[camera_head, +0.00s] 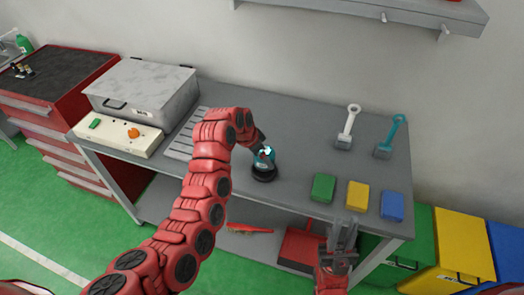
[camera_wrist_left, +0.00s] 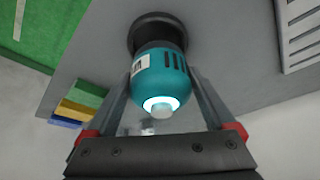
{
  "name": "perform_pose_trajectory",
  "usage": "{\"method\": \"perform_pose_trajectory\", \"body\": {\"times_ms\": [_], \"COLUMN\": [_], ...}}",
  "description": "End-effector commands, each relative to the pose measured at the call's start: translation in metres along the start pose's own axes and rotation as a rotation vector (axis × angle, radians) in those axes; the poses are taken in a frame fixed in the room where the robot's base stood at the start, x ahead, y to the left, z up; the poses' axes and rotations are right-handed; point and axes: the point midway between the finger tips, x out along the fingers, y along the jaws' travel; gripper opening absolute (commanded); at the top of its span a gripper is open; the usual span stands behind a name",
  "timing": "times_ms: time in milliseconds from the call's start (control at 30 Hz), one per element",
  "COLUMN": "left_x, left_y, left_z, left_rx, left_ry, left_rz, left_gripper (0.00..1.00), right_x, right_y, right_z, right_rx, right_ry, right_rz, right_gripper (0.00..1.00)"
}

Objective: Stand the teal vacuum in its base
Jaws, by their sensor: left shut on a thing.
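The teal vacuum (camera_wrist_left: 160,78) is between the fingers of my left gripper (camera_wrist_left: 160,110), which is shut on it. A glowing ring on the vacuum faces the left wrist camera. In the head view the vacuum (camera_head: 265,152) is partly hidden by my left gripper (camera_head: 262,143) and looks upright. The round black base (camera_head: 264,172) is on the grey bench directly below it. The base also shows behind the vacuum in the left wrist view (camera_wrist_left: 150,22). I cannot tell whether the vacuum is fully seated. My right gripper (camera_head: 343,234) is open and empty at the bench's front edge.
Green (camera_head: 323,187), yellow (camera_head: 358,195) and blue (camera_head: 392,206) blocks lie right of the base. A white-handled tool (camera_head: 348,127) and a teal-handled tool (camera_head: 391,136) stand behind them. A grey case (camera_head: 140,90) and slotted rack (camera_head: 188,135) are on the left.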

Motion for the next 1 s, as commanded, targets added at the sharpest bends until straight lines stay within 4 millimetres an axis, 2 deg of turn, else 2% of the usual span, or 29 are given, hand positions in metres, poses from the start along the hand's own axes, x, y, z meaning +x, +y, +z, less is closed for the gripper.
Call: {"method": "perform_pose_trajectory", "body": {"times_ms": [133, 300, 1000], "left_x": [0.015, 0.024, 0.025], "left_y": [0.000, 0.001, 0.001], "left_z": [0.007, 0.011, 0.011], "left_rx": [-0.001, 0.000, 0.000], "left_ry": [-0.002, -0.002, -0.001], "left_rz": [0.002, 0.002, 0.000], "left_gripper": [0.18, 0.18, 0.18], "right_x": [-0.002, -0.002, -0.005], "right_y": [0.000, 0.000, 0.000], "right_z": [0.000, 0.000, 0.001], "right_rx": [0.000, 0.000, 0.000], "right_ry": [0.000, 0.000, 0.000], "right_rz": [0.000, 0.000, 0.000], "right_gripper": [0.25, 0.25, 0.25]}}
